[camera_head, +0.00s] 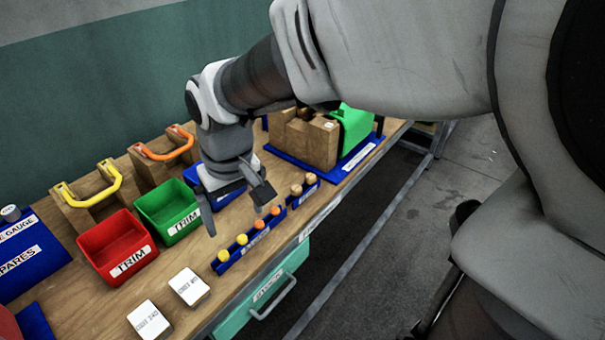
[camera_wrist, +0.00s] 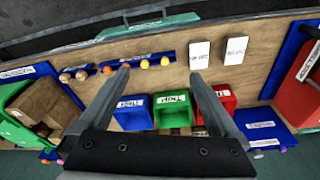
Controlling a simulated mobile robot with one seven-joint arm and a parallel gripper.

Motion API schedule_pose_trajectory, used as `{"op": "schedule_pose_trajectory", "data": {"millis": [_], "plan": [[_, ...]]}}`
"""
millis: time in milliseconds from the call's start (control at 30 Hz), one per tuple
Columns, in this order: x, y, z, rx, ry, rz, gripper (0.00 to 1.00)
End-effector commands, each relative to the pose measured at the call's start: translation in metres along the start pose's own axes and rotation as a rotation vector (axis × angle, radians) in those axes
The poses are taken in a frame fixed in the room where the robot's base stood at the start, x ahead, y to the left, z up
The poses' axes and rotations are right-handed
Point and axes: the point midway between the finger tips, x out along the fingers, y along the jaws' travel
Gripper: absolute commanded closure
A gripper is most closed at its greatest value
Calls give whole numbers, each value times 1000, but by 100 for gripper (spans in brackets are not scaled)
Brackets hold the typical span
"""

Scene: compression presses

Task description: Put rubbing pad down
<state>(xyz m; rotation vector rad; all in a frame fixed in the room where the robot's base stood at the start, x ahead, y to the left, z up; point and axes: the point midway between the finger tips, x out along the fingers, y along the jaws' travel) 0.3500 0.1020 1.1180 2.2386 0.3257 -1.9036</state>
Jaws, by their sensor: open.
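No thing is clearly marked as the rubbing pad. Two white labelled blocks (camera_head: 189,287) (camera_head: 150,321) lie flat and apart on the wood, near the bench's front edge. They also show in the wrist view (camera_wrist: 199,55) (camera_wrist: 236,49), beyond and right of the fingers. My gripper touches neither. Their small print is hard to read.
A blue rail (camera_head: 228,264) holds yellow and orange knobs. Red (camera_head: 97,238), green (camera_head: 149,201) and blue (camera_wrist: 130,122) bins stand behind it. Handled wooden blocks (camera_head: 75,214) are at the back. A green and wooden press (camera_head: 312,142) stands right. A teal drawer (camera_head: 262,303) is below.

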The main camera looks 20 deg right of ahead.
Motion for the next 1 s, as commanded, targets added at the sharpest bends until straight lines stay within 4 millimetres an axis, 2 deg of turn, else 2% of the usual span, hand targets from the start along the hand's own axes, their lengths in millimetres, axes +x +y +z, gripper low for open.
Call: {"op": "schedule_pose_trajectory", "data": {"millis": [33, 200, 300, 433, 600, 1000], "plan": [[-33, 5, 6, 13, 93, 4, 3], [-63, 36, 45, 110, 187, 32, 3], [-74, 50, 69, 167, 237, 51, 3], [-81, 61, 96, 225, 288, 74, 3], [-84, 68, 114, 265, 325, 92, 3], [-84, 69, 118, 274, 330, 94, 3]]}}
